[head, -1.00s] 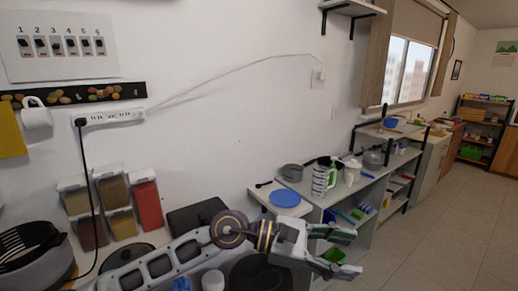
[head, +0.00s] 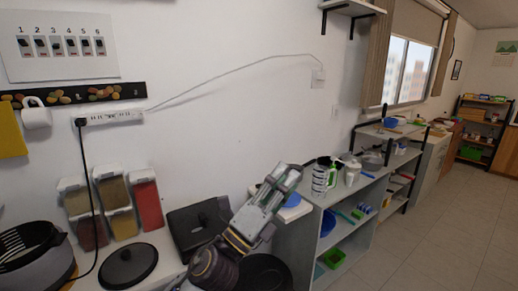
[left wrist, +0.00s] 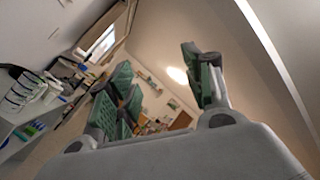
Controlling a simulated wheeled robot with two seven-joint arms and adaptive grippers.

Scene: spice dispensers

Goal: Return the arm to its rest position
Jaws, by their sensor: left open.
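My left gripper (head: 287,178) points up and to the right in the head view, at the end of my left arm rising from the bottom. It is in front of the white wall and the near end of the counter, and partly covers a blue round lid (head: 290,200). In the left wrist view its two green-padded fingers (left wrist: 160,85) stand apart with nothing between them. My right gripper is not in view.
Clear spice dispensers (head: 146,200) stand against the wall, left of my arm. A black round lid (head: 129,266) and a dark flat case (head: 190,232) lie nearby. A shelf unit (head: 345,235) with a striped pitcher (head: 322,178) stands right of the gripper.

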